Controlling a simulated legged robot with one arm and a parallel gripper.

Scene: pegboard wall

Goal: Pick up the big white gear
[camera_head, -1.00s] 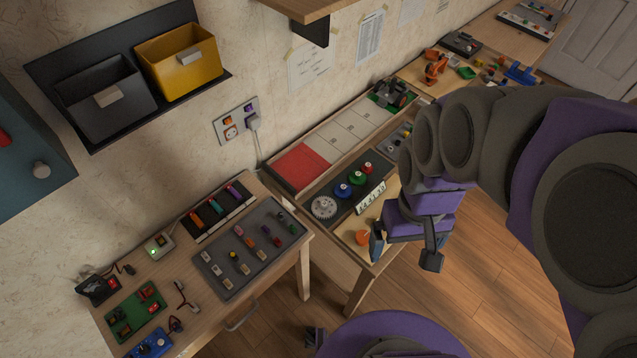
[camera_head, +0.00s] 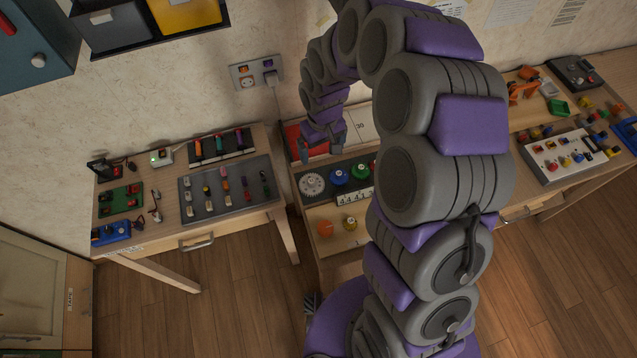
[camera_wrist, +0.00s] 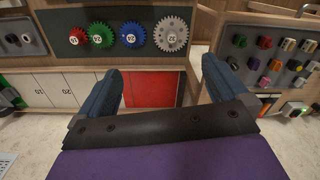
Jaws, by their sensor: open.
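The big white gear (camera_head: 312,184) lies at the left end of a dark panel on the middle bench. It also shows in the wrist view (camera_wrist: 171,34), at the right end of a row of gears. My gripper (camera_head: 322,155) is above and behind the gear, near the red square. In the wrist view my gripper (camera_wrist: 160,85) is open and empty, with its two blue fingers apart. The white gear is beyond the fingertips, not touching them. A blue gear (camera_wrist: 132,35) sits beside it, then a green gear (camera_wrist: 101,35) and a red gear (camera_wrist: 78,37).
A number strip (camera_head: 354,197) lies in front of the gears. An orange part (camera_head: 325,229) and a yellow part (camera_head: 350,223) lie on the bench front. A grey tray (camera_head: 226,207) with small parts is on the left bench. A wall socket (camera_head: 257,73) is behind.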

